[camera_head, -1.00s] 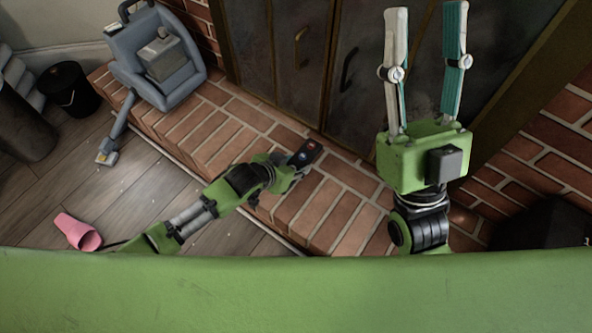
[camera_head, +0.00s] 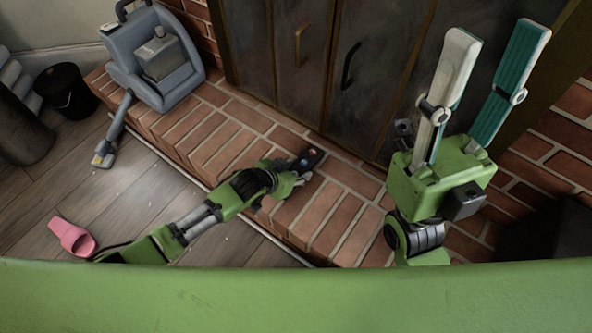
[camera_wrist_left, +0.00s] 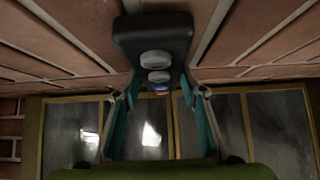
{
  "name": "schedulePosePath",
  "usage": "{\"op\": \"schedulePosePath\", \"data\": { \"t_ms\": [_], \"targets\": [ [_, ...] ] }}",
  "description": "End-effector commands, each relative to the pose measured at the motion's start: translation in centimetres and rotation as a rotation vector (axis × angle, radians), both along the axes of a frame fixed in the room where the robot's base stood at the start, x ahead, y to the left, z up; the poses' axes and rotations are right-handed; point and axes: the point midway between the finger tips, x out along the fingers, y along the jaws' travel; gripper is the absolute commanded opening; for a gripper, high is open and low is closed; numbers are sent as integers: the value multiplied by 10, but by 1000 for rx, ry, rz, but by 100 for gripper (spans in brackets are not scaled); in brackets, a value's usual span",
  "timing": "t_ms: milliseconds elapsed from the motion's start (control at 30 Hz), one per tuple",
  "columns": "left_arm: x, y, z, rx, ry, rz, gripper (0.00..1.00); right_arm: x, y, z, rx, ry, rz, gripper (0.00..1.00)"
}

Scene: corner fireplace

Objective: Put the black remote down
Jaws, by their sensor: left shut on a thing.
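The black remote (camera_head: 307,159) is held in my left gripper (camera_head: 297,172), over the brick hearth (camera_head: 229,147) in the head view. In the left wrist view the remote (camera_wrist_left: 154,48) shows its round buttons between the two teal fingers of my left gripper (camera_wrist_left: 158,92), with brick close around it. Whether the remote touches the brick cannot be told. My right gripper (camera_head: 489,62) points up at the right, with its two fingers spread apart and nothing between them.
Dark fireplace doors (camera_head: 374,67) with handles stand behind the hearth. A grey-blue vacuum machine (camera_head: 160,60) sits on the hearth's left part. A black bucket (camera_head: 67,91) and a pink slipper (camera_head: 72,237) are on the wooden floor. Bare brick lies left of the remote.

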Motion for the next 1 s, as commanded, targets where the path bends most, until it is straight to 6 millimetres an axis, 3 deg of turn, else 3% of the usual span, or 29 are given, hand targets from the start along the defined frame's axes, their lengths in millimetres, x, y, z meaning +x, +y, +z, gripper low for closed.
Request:
{"op": "schedulePosePath", "data": {
  "t_ms": [100,133,200,567,800,1000],
  "targets": [
    [0,0,-3,-1,0,1,13,0,0,-1,0,1,0,40],
    [0,0,-4,0,0,0,44,0,0,-1,0,1,0,40],
    [0,0,-3,0,0,0,55,0,0,-1,0,1,0,40],
    [0,0,0,0,0,0,55,0,0,0,-1,2,0,40],
    [-20,15,29,1,2,0,55,1,0,23,-1,4,0,40],
    [-29,21,37,2,1,1,55,48,11,9,-70,218,-13,40]
  ]
}}
